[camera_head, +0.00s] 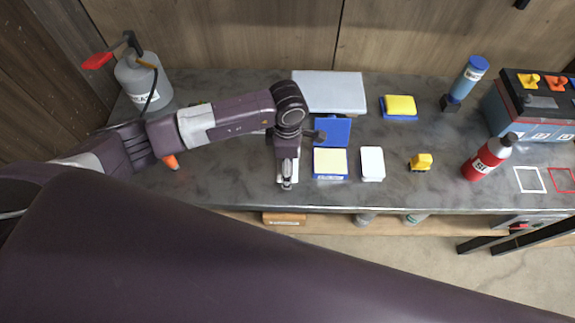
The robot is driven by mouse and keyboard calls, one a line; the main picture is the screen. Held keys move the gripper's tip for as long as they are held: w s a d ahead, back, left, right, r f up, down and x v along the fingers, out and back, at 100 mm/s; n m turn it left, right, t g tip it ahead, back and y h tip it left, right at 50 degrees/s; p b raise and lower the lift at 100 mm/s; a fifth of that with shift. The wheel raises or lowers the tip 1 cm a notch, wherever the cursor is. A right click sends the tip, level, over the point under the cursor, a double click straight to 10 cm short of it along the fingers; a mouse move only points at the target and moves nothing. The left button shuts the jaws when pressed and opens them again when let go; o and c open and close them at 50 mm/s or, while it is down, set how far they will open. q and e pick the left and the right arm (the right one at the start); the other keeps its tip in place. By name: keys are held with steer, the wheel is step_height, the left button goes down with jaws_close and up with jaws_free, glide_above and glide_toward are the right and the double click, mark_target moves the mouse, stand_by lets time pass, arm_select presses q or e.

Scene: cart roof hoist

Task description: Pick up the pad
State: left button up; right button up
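Several pad-like things lie on the grey bench. A yellow block (400,104) sits on a blue base at the back. A cream pad (330,161) lies in an open blue case (332,131) with its lid up. A white rounded slab (372,163) lies just right of the case. I cannot tell for sure which is the pad. My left gripper (287,183) points down near the bench's front edge, left of the open case and apart from it. Its fingers look close together, but their opening is unclear. My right gripper is out of view.
A grey flat slab (330,91) lies behind the case. A grey canister (143,82) stands back left. The front right bench has white and red outlined squares.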

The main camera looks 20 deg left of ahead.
arm_select(q)
steer(key=c, duration=1.4)
steer(key=shift+o, duration=0.2)
steer(key=shift+w+r, duration=0.1)
steer(key=shift+r, duration=0.35)
step_height(320, 180, up, 19)
steer(key=b, duration=0.4)
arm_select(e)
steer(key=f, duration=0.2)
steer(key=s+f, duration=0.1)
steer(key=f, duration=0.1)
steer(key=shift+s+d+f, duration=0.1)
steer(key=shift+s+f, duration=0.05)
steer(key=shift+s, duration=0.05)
arm_select(q)
steer(key=shift+r, duration=0.1)
steer(key=o, duration=0.6)
steer(key=c, duration=0.4)
